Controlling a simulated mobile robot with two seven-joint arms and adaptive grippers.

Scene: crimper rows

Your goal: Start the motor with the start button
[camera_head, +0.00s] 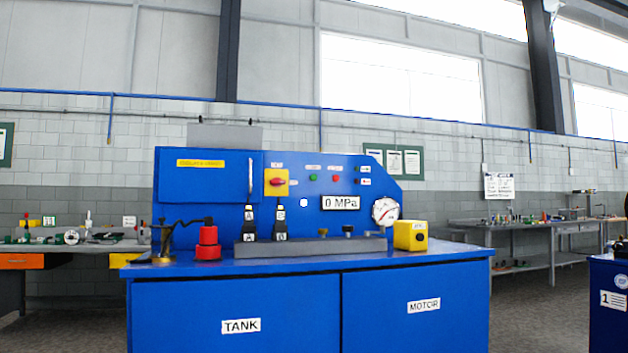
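A blue machine cabinet stands ahead, with an upright control panel (225,185) at its back. On the panel are a small green button (312,178) and a small red button (335,178), each under a label too small to read. Left of them is a red rotary switch (278,182) on a yellow plate. A yellow box (402,237) with a dark round button (420,237) sits at the cabinet top's right; its label is unclear. The lower right door (415,330) reads MOTOR. A display (341,202) reads 0 MPa. Neither of my grippers is in view.
Workbenches stand left (75,247) and right (545,228). A blue cabinet (607,325) is at the right edge.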

